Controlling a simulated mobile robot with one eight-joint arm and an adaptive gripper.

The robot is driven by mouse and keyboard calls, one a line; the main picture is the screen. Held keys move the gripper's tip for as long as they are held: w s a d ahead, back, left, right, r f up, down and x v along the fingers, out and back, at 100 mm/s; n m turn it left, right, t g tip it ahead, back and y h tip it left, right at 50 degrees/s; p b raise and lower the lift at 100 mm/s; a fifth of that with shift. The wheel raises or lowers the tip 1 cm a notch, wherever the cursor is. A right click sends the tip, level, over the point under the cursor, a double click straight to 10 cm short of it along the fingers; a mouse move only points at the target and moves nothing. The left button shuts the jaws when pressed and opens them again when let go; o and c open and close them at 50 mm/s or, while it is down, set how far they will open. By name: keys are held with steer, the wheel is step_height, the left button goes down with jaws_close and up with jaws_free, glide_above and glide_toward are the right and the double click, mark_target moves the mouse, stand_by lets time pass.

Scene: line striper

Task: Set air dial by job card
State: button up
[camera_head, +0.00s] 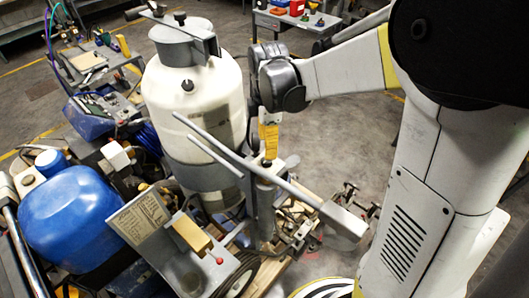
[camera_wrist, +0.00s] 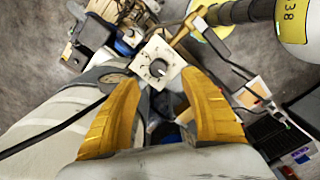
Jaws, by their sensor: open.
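My gripper (camera_head: 269,150) points down beside the white tank in the head view, with its yellow fingers above the striper's handlebar. The dial's marks are too small to read. I cannot pick out the dial in the head view. A tan card with printed lines (camera_head: 141,215), likely the job card, stands on the striper; its text is unreadable.
The white tank (camera_head: 192,95) stands close left of my gripper. A grey handlebar (camera_head: 312,196) runs below it. A blue rounded cover (camera_head: 68,218) sits at left. A bench with tools (camera_head: 92,62) is behind. Open floor (camera_head: 335,125) lies right of the tank.

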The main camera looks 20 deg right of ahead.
mark_target(267, 162)
step_height(267, 162, down, 7)
steer(key=shift+w+r, duration=0.1)
steer(key=shift+w, duration=0.05)
steer(key=shift+w+f, duration=0.1)
steer(key=shift+f, duration=0.1)
steer(key=shift+c, duration=0.2)
jaws_close()
